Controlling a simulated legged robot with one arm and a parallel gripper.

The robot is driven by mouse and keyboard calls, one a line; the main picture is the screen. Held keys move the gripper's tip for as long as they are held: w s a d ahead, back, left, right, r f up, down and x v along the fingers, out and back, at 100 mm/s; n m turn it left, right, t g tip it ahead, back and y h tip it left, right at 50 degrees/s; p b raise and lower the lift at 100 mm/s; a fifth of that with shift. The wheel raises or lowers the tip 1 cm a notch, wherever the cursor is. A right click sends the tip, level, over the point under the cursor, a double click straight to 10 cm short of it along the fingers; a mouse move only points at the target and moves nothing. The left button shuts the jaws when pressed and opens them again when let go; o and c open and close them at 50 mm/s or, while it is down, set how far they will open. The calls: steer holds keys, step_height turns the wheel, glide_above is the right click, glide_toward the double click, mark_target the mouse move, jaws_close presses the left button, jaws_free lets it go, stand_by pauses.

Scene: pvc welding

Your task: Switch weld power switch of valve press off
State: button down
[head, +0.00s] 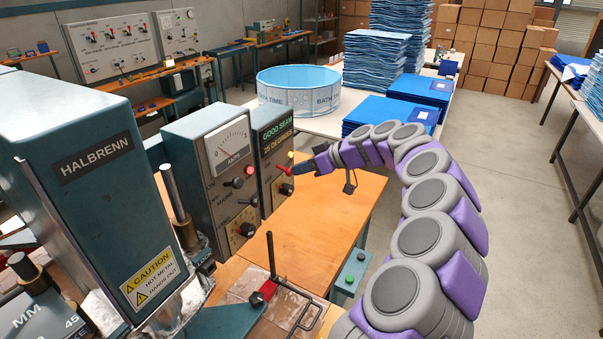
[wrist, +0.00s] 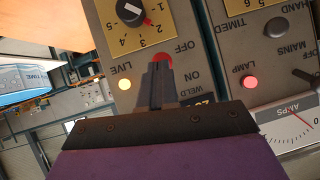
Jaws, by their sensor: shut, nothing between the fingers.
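The weld power switch, a red-tipped lever (head: 284,169), sits on the grey control box (head: 268,203) under the "GOOD SEAM 25 DEGREES" sign. In the wrist view its red tip (wrist: 164,59) shows just beyond my fingertips, beside the OFF and ON lettering. The rest of the lever is hidden by the fingers, so I cannot tell its exact setting. The amber LIVE lamp (wrist: 124,84) looks lit. My gripper (head: 299,168) is shut and empty, its tips at the switch; it also shows in the wrist view (wrist: 158,68). I cannot tell whether they touch.
An adjacent box with an amps meter (head: 228,147) carries several knobs and a lit red lamp (wrist: 250,82). A dial (wrist: 130,12) lies near the switch. The HALBRENN press (head: 85,190) stands left. A red-handled clamp (head: 264,293) stands in front.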

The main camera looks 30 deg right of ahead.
steer(key=shift+f+b, duration=0.3)
steer(key=shift+f, duration=0.05)
steer(key=shift+r, duration=0.15)
steer(key=shift+d+r, duration=0.1)
steer(key=shift+r, duration=0.6)
steer(key=shift+s, duration=0.1)
